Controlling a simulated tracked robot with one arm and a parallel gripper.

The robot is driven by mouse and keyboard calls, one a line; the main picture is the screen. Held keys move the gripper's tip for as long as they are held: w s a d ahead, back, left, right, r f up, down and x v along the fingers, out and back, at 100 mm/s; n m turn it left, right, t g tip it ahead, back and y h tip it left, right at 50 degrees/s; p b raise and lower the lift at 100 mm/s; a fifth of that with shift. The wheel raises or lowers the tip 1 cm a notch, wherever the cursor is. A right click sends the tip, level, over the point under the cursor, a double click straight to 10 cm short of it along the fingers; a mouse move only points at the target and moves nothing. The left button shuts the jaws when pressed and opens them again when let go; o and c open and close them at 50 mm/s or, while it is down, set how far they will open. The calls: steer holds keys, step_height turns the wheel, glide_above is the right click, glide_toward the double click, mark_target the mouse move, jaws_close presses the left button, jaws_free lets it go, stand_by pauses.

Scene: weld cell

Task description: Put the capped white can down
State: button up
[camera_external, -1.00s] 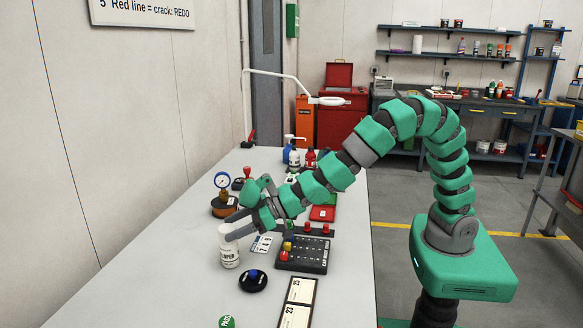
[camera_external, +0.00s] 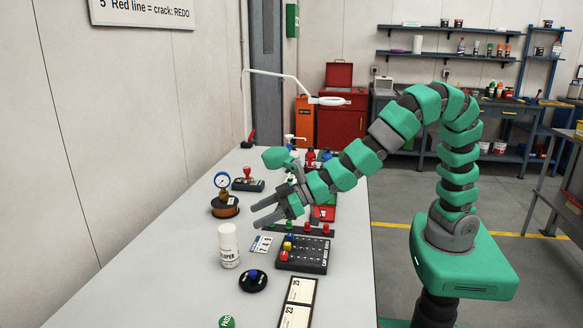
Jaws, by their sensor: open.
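The capped white can (camera_external: 229,247) stands upright on the light grey table (camera_external: 150,265), left of the black cap rack. Part of its dark lettering shows on its side. My gripper (camera_external: 262,212) is open and empty, above the table and up and to the right of the can. Its grey fingers point left and are clear of the can.
A black rack with colored caps (camera_external: 303,254) is right of the can. The table's left side is clear.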

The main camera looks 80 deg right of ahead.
steer(key=d+r+m+t+h, duration=0.1)
steer(key=d+r, duration=0.7)
steer(key=r, duration=0.4)
steer(key=d+r+m+t+h, duration=0.1)
steer(key=d+r+m+h, duration=0.1)
steer(key=d+r, duration=0.8)
steer(key=s+d+r, duration=0.3)
steer(key=s+r, duration=0.1)
steer(key=r, duration=0.2)
steer(key=s+d+r+m+h, duration=0.1)
steer(key=s+d+r, duration=0.2)
steer(key=s+r, duration=0.2)
steer(key=s+d+r+t+h, duration=0.1)
steer(key=s+d+r, duration=0.2)
steer(key=r, duration=0.6)
steer(key=shift+d+v, duration=0.2)
steer(key=shift+v, duration=0.75)
